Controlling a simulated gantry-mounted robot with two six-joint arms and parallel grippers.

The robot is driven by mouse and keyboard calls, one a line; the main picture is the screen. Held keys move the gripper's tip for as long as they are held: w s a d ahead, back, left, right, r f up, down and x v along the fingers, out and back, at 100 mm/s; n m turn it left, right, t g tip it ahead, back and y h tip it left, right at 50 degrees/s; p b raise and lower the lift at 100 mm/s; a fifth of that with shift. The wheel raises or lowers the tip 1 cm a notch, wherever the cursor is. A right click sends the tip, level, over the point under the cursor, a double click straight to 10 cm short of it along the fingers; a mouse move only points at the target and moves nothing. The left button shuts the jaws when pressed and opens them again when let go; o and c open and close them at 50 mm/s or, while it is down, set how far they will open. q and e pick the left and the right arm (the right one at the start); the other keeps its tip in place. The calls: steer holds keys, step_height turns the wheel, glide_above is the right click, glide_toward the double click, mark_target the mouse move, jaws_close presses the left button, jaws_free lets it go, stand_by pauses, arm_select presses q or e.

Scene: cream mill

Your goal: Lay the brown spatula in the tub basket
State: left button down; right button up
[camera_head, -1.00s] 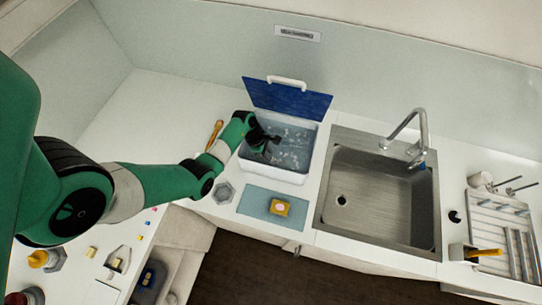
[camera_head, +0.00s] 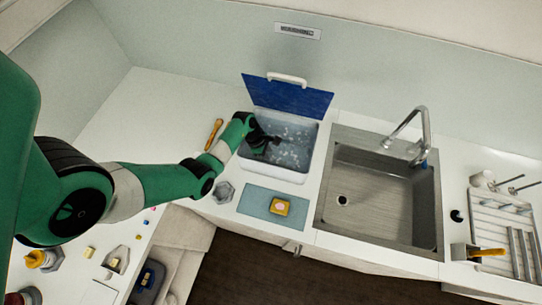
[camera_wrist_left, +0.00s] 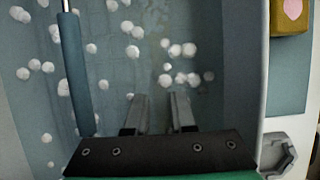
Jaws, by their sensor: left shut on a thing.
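The white tub (camera_head: 272,172) stands at the back of the counter with its blue lid (camera_head: 287,95) raised. It holds grey-blue water with white blobs floating in it. My left gripper (camera_head: 268,143) reaches down inside the tub from its left side. In the left wrist view its two fingers (camera_wrist_left: 158,114) point into the water and stand a little apart. What they are shut on is not distinguishable. A slim orange-brown utensil (camera_head: 213,134), perhaps the brown spatula, lies on the counter left of the tub. A basket cannot be made out in the water. My right gripper is out of view.
A blue mat (camera_head: 253,202) with a yellow block (camera_head: 280,207) lies in front of the tub. A grey hexagonal piece (camera_head: 223,192) sits left of the mat. The sink (camera_head: 375,195) and a drying rack (camera_head: 500,225) are on the right. The counter's back left is clear.

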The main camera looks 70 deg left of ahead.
arm_select(q)
steer(key=shift+c, duration=1)
jaws_free()
steer(key=shift+r, duration=0.1)
steer(key=shift+r+p, duration=1.4)
steer(key=shift+p, duration=0.35)
steer(key=shift+r+p, duration=1.55)
steer(key=shift+p, duration=0.15)
